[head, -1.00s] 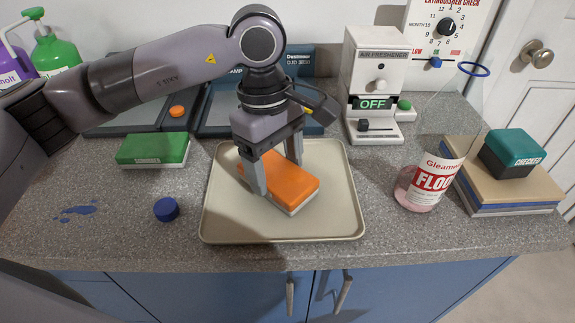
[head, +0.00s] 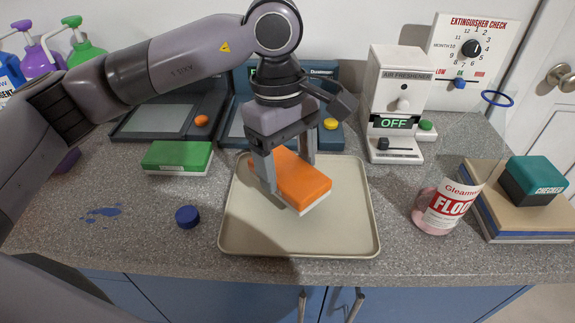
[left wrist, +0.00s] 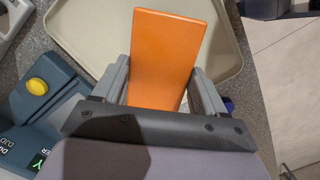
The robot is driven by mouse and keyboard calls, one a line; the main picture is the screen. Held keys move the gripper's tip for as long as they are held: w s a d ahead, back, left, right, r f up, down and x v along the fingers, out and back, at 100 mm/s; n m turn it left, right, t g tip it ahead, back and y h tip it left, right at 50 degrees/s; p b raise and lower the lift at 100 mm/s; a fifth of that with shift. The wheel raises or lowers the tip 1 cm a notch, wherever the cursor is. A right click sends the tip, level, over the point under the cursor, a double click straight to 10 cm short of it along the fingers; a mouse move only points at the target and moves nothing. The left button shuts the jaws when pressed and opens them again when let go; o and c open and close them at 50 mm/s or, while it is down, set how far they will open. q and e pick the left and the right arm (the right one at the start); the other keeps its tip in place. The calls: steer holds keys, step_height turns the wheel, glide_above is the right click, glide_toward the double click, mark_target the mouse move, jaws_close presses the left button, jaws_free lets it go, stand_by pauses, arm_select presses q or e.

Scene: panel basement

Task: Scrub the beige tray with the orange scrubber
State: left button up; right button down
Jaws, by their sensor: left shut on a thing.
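The beige tray (head: 345,232) lies flat on the grey counter near its front edge. The orange scrubber (head: 301,179), an orange block with a pale underside, is between the fingers of my left gripper (head: 288,172), which is shut on it. The scrubber is over the back middle of the tray and looks slightly tilted; I cannot tell whether its underside touches the tray. In the left wrist view the scrubber (left wrist: 164,55) sits between both fingers, with the tray (left wrist: 82,30) behind it. My right gripper is not in view.
A green block (head: 178,157) and a blue cap (head: 187,216) lie left of the tray, near a blue spill (head: 102,212). A white air freshener box (head: 396,105) stands behind. A pink-bottomed bottle (head: 438,207) and stacked boards (head: 530,217) are at right.

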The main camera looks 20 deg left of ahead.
arm_select(q)
steer(key=shift+r+p, duration=0.4)
steer(key=shift+r, duration=0.75)
steer(key=shift+r, duration=0.1)
steer(key=shift+r+p, duration=0.75)
steer(key=shift+r, duration=0.7)
